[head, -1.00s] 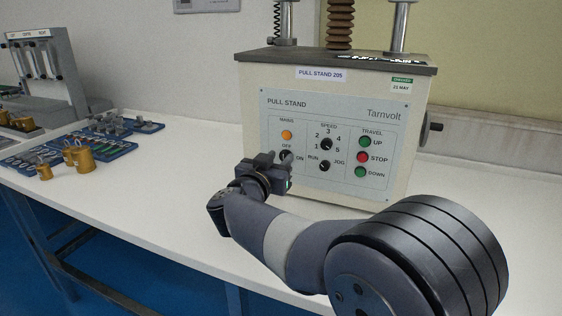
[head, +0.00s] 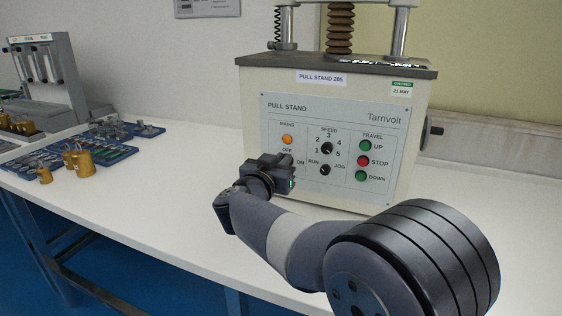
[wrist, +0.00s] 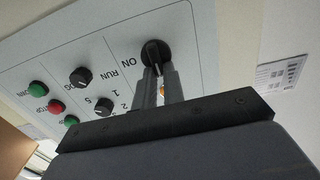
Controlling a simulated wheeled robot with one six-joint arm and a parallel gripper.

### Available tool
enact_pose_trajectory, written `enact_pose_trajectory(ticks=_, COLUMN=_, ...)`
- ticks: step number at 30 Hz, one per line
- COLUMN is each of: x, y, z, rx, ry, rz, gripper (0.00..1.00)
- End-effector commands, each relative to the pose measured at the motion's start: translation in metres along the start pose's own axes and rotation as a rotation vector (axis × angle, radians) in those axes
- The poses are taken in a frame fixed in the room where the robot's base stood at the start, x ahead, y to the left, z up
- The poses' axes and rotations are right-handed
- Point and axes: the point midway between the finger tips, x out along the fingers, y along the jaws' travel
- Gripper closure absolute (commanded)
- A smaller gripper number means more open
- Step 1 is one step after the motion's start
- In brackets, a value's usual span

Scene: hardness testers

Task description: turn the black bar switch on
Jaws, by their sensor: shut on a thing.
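The black bar switch (wrist: 155,52) is on the grey front panel of the pull stand (head: 413,110), beside the ON label, under the amber mains lamp (head: 287,139). In the wrist view it sits at the tips of my gripper (wrist: 158,72), with one finger on each side of it. The lamp also shows between the fingers in the wrist view (wrist: 162,90). In the head view my gripper (head: 284,160) covers the switch, and the fingers are close together. The bar's exact pointing direction is hard to tell.
Right of the switch are the speed knob (head: 327,148), the run/jog knob (head: 325,170) and the green, red and green travel buttons (head: 363,160). Brass weights (head: 83,162) and blue trays (head: 110,155) lie on the left of the white bench. The bench between is clear.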

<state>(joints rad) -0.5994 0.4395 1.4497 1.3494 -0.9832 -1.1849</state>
Motion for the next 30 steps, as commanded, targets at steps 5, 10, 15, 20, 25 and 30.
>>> enact_pose_trajectory(ticks=5, x=-0.0001, y=0.0002, z=0.0001, rx=0.004, ry=0.0, rz=0.0, gripper=1.0)
enact_pose_trajectory(ticks=10, x=0.0, y=0.0009, z=-0.0004, rx=0.041, ry=-0.001, rz=0.0, gripper=1.0)
enact_pose_trajectory(ticks=15, x=0.0, y=0.0024, z=-0.0005, rx=0.13, ry=-0.002, rz=0.001, gripper=1.0)
enact_pose_trajectory(ticks=20, x=0.0001, y=0.0044, z=-0.0003, rx=0.26, ry=-0.001, rz=0.001, gripper=1.0)
enact_pose_trajectory(ticks=25, x=0.0001, y=0.0068, z=0.0014, rx=0.42, ry=0.0, rz=0.001, gripper=1.0)
enact_pose_trajectory(ticks=30, x=0.0001, y=0.009, z=0.0038, rx=0.583, ry=0.0, rz=0.001, gripper=1.0)
